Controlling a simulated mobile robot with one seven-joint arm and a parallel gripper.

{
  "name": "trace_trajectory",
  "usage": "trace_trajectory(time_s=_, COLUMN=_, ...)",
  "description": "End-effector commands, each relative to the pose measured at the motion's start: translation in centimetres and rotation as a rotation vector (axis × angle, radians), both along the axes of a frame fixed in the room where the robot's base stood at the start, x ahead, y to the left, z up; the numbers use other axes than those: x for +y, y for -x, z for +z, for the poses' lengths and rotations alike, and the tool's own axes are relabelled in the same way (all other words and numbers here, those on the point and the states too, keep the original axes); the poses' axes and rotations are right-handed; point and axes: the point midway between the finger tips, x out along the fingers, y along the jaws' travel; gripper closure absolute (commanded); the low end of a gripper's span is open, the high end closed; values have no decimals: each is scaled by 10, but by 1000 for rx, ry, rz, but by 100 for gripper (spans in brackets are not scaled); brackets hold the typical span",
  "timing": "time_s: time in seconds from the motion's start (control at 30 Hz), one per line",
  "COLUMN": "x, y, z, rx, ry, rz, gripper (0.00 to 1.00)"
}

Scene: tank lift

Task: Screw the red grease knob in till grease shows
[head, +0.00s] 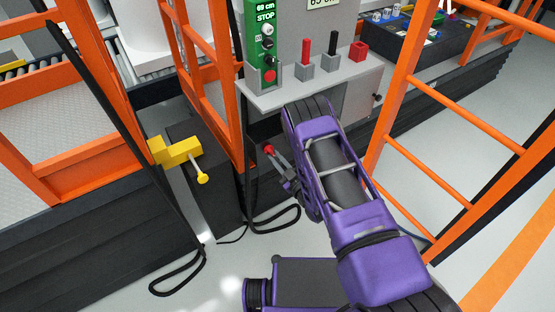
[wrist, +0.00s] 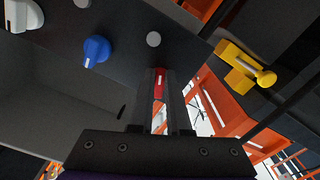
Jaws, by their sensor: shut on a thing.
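The red grease knob (wrist: 159,85) is between the two dark fingers of my gripper (wrist: 158,92) in the wrist view. The fingers are shut on it, one on each side, and hide part of it. In the head view, the red knob (head: 269,149) is a small red spot at the tip of my gripper (head: 275,158), low beside the orange post. The knob's far end meets the dark panel (wrist: 195,50). A pale grey disc (wrist: 153,39) is on the panel just beyond it. I cannot tell whether any grease shows.
A blue knob (wrist: 97,50) and a white knob (wrist: 22,15) are left of the gripper. A yellow latch (head: 178,152) sticks out left of my arm. The grey control shelf (head: 300,87) with levers overhangs the gripper. Orange rails (head: 450,110) stand close on the right.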

Motion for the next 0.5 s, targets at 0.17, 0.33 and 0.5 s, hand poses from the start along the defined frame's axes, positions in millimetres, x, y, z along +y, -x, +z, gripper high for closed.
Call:
trace_trajectory(time_s=0.17, x=1, y=-1, z=1, rx=87, ry=-143, rz=-4, gripper=100)
trace_trajectory(time_s=0.33, x=3, y=0, z=0, rx=178, ry=-277, rz=-3, gripper=100)
trace_trajectory(time_s=0.5, x=5, y=2, z=1, rx=268, ry=-410, rz=-2, gripper=100)
